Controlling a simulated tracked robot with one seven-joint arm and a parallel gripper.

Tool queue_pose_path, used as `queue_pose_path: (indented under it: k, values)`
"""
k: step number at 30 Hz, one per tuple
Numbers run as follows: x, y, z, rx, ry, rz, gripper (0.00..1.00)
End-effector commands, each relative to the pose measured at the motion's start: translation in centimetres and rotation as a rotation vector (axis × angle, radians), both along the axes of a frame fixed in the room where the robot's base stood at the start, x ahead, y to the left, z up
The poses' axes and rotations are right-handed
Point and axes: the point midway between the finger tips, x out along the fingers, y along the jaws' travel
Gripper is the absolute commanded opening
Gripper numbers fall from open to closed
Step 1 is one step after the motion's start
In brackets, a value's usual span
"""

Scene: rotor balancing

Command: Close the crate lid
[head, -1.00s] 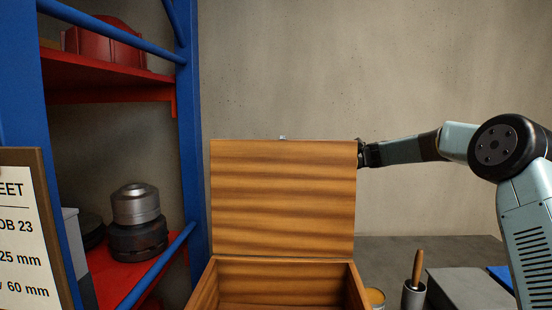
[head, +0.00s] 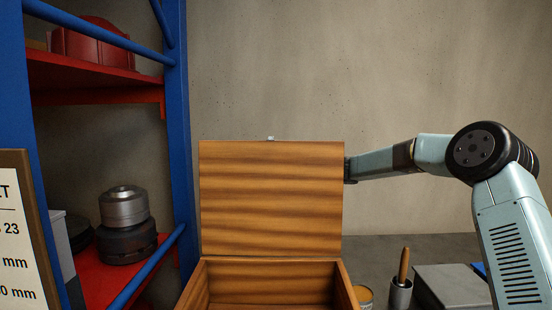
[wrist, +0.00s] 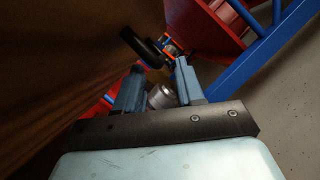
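The wooden crate (head: 191,292) stands low in the middle of the head view. Its lid (head: 270,200) stands upright at the crate's back edge, open, with a small metal catch (head: 270,138) on its top edge. My arm reaches in from the right, and its end passes behind the lid's right edge, so my gripper is hidden there. In the wrist view my gripper (wrist: 160,72) has its two fingers apart with nothing held between them. The lid's brown wood (wrist: 65,60) fills the left side of that view, close beside the left finger; I cannot tell whether they touch.
A blue and red shelf rack (head: 176,130) stands at the left, holding a metal rotor (head: 124,225) and a red casing (head: 92,48). A job sheet board (head: 15,230) is in front. Right of the crate are a tin (head: 364,297), a handled tool in a cup (head: 401,290) and a grey box (head: 452,286).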

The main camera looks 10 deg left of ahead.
Motion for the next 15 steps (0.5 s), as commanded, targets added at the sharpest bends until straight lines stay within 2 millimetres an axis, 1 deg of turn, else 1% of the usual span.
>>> queue_pose_path:
  k: [1,3,6,10,15]
  values:
    - [-0.5,0.7,0.2,-0.001,-0.001,0.002,0.38]
    - [-1.0,1.6,0.5,-0.001,-0.001,0.001,0.38]
    - [-1.6,2.6,0.8,0.0,0.0,0.001,0.38]
    - [-2.0,3.3,1.0,-0.001,0.0,-0.001,0.38]
    - [-2.3,3.7,1.1,0.0,-0.001,-0.001,0.38]
